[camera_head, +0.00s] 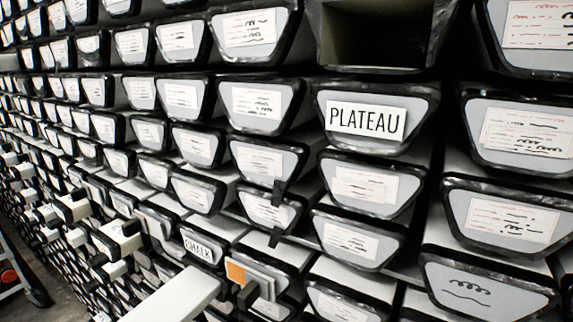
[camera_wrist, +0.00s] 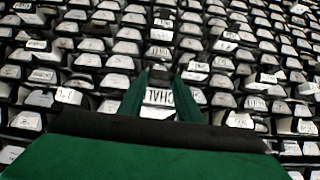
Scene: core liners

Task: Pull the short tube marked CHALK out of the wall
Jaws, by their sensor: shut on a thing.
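The short tube marked CHALK (camera_wrist: 158,97) shows its white label end between my gripper's fingers in the wrist view. The end of its word is partly covered by a finger. My gripper (camera_wrist: 162,80) has one green finger on each side of that end and is shut on it. In the head view the CHALK label (camera_head: 198,250) shows low, left of centre, on a dark-rimmed end in the wall. I cannot make out my fingers there. How far the tube stands out of the wall is not clear.
The wall (camera_head: 267,160) is packed with rows of dark-rimmed, labelled ends. A PLATEAU end (camera_head: 366,118) is at upper right, below an empty dark slot (camera_head: 372,32). Several pale pieces jut out at lower left. An orange patch (camera_head: 236,272) sits right of CHALK.

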